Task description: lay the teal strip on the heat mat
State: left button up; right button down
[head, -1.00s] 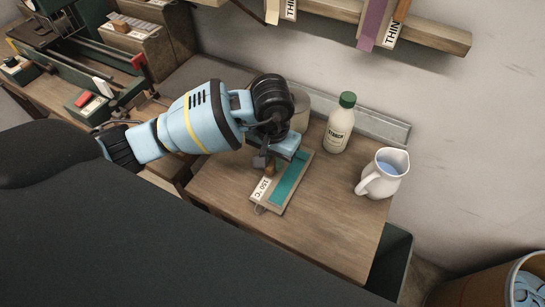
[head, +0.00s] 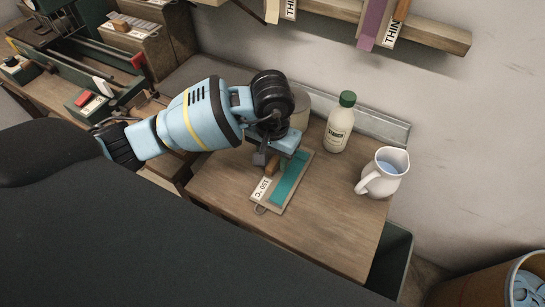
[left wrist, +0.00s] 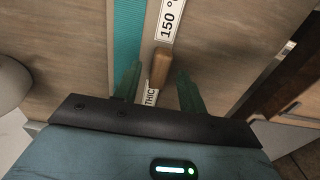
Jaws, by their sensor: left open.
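The teal strip (head: 288,182) lies flat and lengthwise on the heat mat (head: 305,176), a pale board with a "150 °C" label, on the wooden bench. In the left wrist view the strip (left wrist: 128,40) runs up the picture, left of the label. My left gripper (head: 266,160) is open, low over the far end of the mat, and hides part of it. In the left wrist view a small wooden peg (left wrist: 160,66) and a partly hidden white "THIC" tag (left wrist: 151,96) show between the parted fingers, with gaps at both sides of the peg. My right gripper is out of view.
A starch bottle (head: 339,124) and a white jug (head: 384,173) of water stand to the right on the bench (head: 318,228). A pale round pot (head: 300,108) is behind my gripper. The bench front is clear. A wall rail (head: 436,35) holds hanging strips.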

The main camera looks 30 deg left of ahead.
aim_at(272, 163)
pick_arm(q)
notch_tip(272, 163, up, 11)
jog(key=shift+r, duration=0.15)
jog(key=shift+s, duration=0.1)
dwell(0.6)
